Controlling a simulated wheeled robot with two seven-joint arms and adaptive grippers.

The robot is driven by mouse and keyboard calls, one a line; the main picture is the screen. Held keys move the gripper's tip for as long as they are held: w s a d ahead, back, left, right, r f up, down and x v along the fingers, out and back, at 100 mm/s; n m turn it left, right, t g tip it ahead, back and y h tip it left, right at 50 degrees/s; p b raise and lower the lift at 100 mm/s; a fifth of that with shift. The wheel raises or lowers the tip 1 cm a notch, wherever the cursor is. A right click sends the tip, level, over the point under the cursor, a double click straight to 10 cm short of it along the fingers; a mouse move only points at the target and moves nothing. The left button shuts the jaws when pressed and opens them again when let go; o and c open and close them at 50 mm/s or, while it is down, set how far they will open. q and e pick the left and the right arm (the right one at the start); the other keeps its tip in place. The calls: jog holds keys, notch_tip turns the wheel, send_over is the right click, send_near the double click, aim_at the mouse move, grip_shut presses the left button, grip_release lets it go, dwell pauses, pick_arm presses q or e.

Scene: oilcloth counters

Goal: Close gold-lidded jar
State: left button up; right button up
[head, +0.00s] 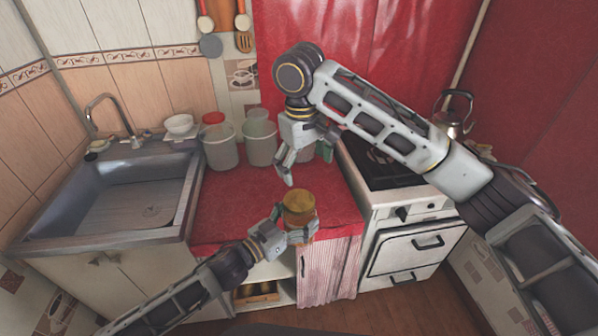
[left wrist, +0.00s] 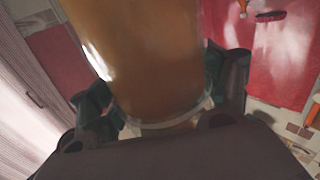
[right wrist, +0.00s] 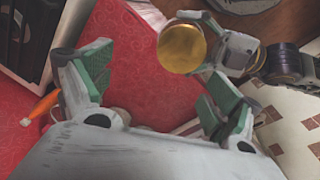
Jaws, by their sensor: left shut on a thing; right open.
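The gold-lidded jar (head: 300,213) is amber-brown and stands upright near the front edge of the red counter in the head view. Its gold lid (right wrist: 182,48) shows from above in the right wrist view and appears to sit on the jar; how tight it is I cannot tell. My left gripper (head: 290,228) is shut on the jar's body, and in the left wrist view the jar (left wrist: 155,60) fills the space between the fingers. My right gripper (head: 305,163) is open and empty, above the counter behind the jar. It also shows in the right wrist view (right wrist: 150,90).
Clear canisters (head: 221,150) stand at the back of the red counter (head: 235,200), one with a red lid. A sink (head: 120,205) is at the left and a stove (head: 385,170) at the right. An orange-handled thing (right wrist: 40,106) lies on the red cloth.

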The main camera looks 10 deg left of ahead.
aim_at(299, 200)
jog(key=n, duration=0.3)
jog(key=s+n, duration=0.1)
jog(key=shift+f+g, duration=0.25)
jog(key=shift+g, duration=0.05)
jog(key=shift+s+a+f+n, duration=0.1)
jog(key=shift+s+f+n, duration=0.05)
jog(key=shift+n, duration=0.85)
jog(key=n, duration=0.4)
jog(key=shift+s+a+g, duration=0.3)
jog(key=shift+a, duration=0.1)
jog(key=shift+a+n+y, duration=0.1)
jog(key=shift+n+y, duration=0.2)
jog(key=shift+n, duration=1)
jog(key=shift+f, duration=0.1)
jog(key=shift+f, duration=3.95)
